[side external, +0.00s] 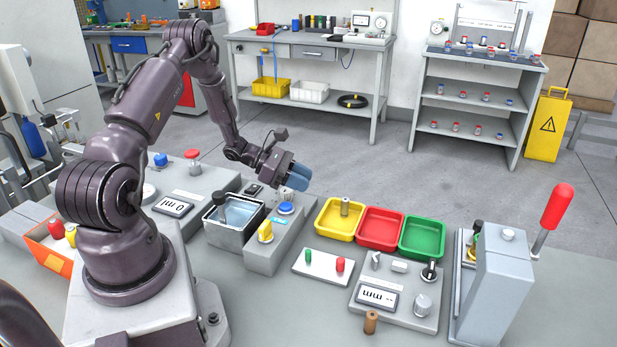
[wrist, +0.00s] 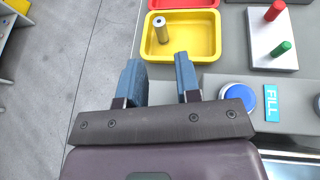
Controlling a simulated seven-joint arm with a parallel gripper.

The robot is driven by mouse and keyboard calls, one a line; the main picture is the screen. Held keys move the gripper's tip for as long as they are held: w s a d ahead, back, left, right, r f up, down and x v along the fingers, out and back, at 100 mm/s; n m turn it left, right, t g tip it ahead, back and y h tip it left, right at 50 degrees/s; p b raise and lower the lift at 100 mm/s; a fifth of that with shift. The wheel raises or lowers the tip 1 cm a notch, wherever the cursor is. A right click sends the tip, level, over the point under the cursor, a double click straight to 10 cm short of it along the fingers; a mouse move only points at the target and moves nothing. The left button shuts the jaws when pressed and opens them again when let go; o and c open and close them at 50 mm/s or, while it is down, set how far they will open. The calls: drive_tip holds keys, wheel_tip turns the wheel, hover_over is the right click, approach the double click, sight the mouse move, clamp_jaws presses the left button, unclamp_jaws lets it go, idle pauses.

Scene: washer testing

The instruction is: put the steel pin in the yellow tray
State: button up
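The steel pin (side external: 345,207) is a short grey cylinder standing in the yellow tray (side external: 325,228), apparently upright. In the wrist view the pin (wrist: 160,30) is near the left side of the yellow tray (wrist: 203,54), with a dark hole in its top. My gripper (side external: 298,178) is above and to the left of the tray in the side view. In the wrist view my gripper's two blue fingers (wrist: 158,62) are apart with nothing between them. The pin is beyond the fingertips, not touching them.
A red tray (side external: 381,229) and a green tray (side external: 423,237) stand beside the yellow one. A panel with green and red pegs (side external: 323,266) lies in front. A blue FILL button (wrist: 239,96), a metal tank (side external: 233,222) and a red-handled press (side external: 495,280) are nearby.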

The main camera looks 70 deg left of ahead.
drive_tip(key=s+d+r+m+g, duration=0.2)
drive_tip(key=d+r+m+g, duration=0.6)
drive_tip(key=d+r+m, duration=0.75)
drive_tip(key=s+d+r+m+t+y, duration=0.1)
drive_tip(key=s+d+r+m+y, duration=0.2)
drive_tip(key=s+r+m, duration=0.3)
drive_tip(key=s+d+r+m+t+y, duration=0.1)
drive_tip(key=s+d+r+m+y, duration=0.3)
drive_tip(key=s+d+r+m, duration=0.1)
drive_tip(key=s+r+m, duration=0.1)
drive_tip(key=s+m, duration=0.1)
drive_tip(key=s, duration=0.1)
drive_tip(key=shift+s, duration=0.3)
